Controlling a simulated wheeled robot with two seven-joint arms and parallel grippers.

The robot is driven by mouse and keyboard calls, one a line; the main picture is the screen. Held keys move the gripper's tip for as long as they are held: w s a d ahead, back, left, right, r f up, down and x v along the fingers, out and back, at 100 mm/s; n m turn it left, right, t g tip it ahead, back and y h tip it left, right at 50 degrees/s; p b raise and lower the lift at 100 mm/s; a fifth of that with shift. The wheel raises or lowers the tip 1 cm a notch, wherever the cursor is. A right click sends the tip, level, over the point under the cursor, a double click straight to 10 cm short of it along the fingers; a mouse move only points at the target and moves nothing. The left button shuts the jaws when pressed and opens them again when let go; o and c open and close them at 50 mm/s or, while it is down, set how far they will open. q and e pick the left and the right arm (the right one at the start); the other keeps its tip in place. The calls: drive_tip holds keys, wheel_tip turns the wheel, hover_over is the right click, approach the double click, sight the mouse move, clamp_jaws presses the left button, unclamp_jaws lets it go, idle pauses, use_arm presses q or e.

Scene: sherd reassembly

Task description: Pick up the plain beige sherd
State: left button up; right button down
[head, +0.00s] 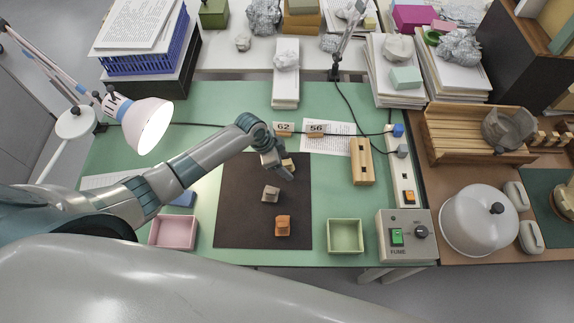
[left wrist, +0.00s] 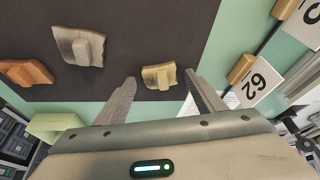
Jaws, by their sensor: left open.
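The plain beige sherd (left wrist: 150,80) lies on the dark mat (head: 235,215), with a raised block on its top. In the head view the beige sherd (head: 289,162) shows near the mat's far right part, partly hidden by my gripper. My left gripper (left wrist: 160,80) is open, its fingers on either side of the sherd in the wrist view; I cannot tell how high above it they are. In the head view the left gripper (head: 284,173) points down at the sherd. A grey sherd (head: 271,193) and an orange sherd (head: 283,227) lie nearer on the mat. My right gripper is out of view.
A pink tray (head: 173,232) stands left of the mat and a green tray (head: 345,236) right of it. Number cards 62 (head: 283,128) and 56 (head: 316,128) stand beyond the mat. A wooden block (head: 361,162) and a lamp (head: 147,124) stand to the sides.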

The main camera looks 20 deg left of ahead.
use_arm(q)
drive_tip(key=c, duration=1.1)
drive_tip(key=shift+r, duration=0.15)
drive_tip(key=shift+c, duration=0.2)
drive_tip(key=shift+r+b, duration=0.55)
drive_tip(key=shift+r, duration=0.3)
drive_tip(key=shift+s+d+r+b, duration=0.15)
drive_tip(key=shift+r+b, duration=0.4)
drive_tip(key=shift+r, duration=0.55)
drive_tip(key=s+d+r+b, duration=0.3)
drive_tip(key=s+d+r, duration=0.2)
drive_tip(key=s, duration=0.5)
drive_tip(key=shift+d+r, duration=0.2)
drive_tip(key=shift+r, duration=0.75)
drive_tip(key=shift+w, duration=0.1)
